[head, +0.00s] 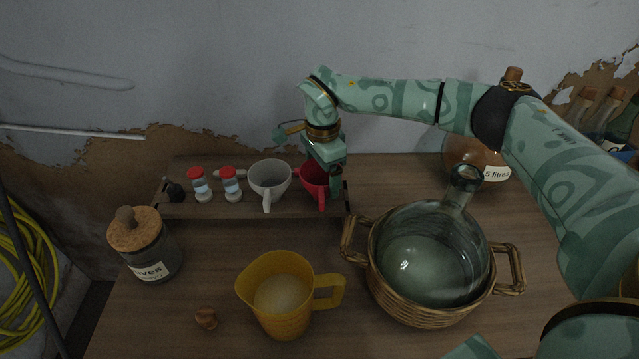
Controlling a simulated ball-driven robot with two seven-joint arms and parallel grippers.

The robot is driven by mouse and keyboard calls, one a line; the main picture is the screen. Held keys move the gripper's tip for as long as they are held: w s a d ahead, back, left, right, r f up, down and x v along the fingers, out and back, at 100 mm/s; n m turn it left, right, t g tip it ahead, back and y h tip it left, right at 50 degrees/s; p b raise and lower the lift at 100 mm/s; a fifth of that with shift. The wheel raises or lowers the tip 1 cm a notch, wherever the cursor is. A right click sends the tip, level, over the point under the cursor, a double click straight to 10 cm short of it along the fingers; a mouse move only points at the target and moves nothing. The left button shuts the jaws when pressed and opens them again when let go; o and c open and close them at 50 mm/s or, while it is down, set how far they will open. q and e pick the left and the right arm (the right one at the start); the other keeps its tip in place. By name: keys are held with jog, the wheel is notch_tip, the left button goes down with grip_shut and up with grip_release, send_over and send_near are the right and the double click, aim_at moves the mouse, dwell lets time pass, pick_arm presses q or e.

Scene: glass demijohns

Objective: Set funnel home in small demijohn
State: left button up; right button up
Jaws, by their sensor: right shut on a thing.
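A red funnel-like vessel (314,180) stands at the right end of a wooden rack; its lower part points toward me. My right gripper (332,182) reaches down at its right side, shut on it; the fingertips are partly hidden. A white vessel of similar shape (268,180) stands to its left. A clear greenish glass demijohn (425,265) sits in a wicker basket, its open neck (466,180) leaning to the back right. A brown demijohn (470,155), labelled "5 litres", stands behind, partly hidden by my right arm. My left gripper is not in view.
Two red-capped small jars (202,187) and a dark bulb (175,191) stand on the rack (220,211). A yellow jug (280,300), a corked jar (148,258) and a wooden stopper (206,317) are nearer. Bottles (590,110) stand back right. Table between rack and jug is clear.

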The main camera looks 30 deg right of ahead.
jog(key=shift+r+p, duration=1.9)
jog(key=shift+r, duration=0.5)
